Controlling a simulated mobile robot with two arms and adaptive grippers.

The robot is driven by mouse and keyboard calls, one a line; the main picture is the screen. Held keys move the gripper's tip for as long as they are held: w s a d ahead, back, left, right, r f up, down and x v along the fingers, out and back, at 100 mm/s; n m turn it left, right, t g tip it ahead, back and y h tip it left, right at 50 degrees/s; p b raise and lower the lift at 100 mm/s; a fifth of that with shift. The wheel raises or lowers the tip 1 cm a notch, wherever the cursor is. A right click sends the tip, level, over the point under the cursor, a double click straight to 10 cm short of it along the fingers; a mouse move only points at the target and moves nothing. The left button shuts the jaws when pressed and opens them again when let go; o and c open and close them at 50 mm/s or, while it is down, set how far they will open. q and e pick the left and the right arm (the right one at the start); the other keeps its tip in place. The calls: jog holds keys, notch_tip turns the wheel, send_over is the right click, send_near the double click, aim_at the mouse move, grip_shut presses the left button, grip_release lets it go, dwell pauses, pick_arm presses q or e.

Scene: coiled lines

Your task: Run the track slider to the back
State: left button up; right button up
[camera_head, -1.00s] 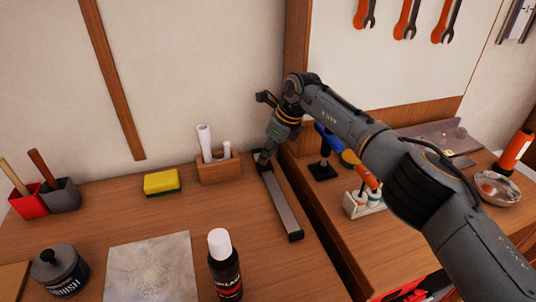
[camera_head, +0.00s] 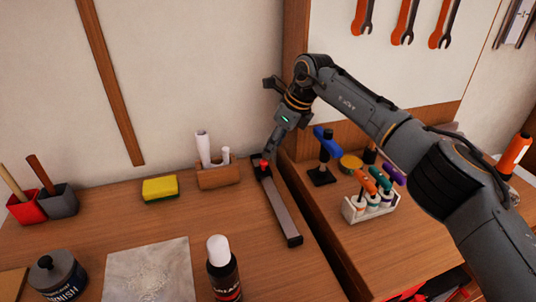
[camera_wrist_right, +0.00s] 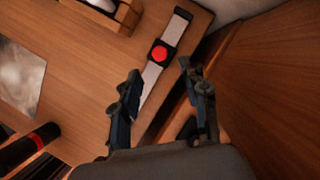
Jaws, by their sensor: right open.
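The track (camera_head: 281,208) is a grey rail with dark end caps, running from front to back along the right side of the bench top. Its slider is a black block with a red knob (camera_head: 264,162), near the back end. In the right wrist view, the red knob (camera_wrist_right: 159,53) sits on the black block, with a short stretch of bare rail between it and one end cap. My right gripper (camera_head: 269,152) is just above and behind the knob; in its wrist view the open fingers (camera_wrist_right: 160,72) are empty and apart from the knob. My left gripper is out of view.
A wooden holder with rolled paper (camera_head: 218,177) stands close left of the track's back end. A yellow sponge (camera_head: 160,188) and a spray can (camera_head: 223,268) are further left. The right bench holds a blue-handled tool (camera_head: 323,160) and a screwdriver rack (camera_head: 370,205).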

jog(key=v, duration=0.6)
jog(key=shift+r, duration=0.1)
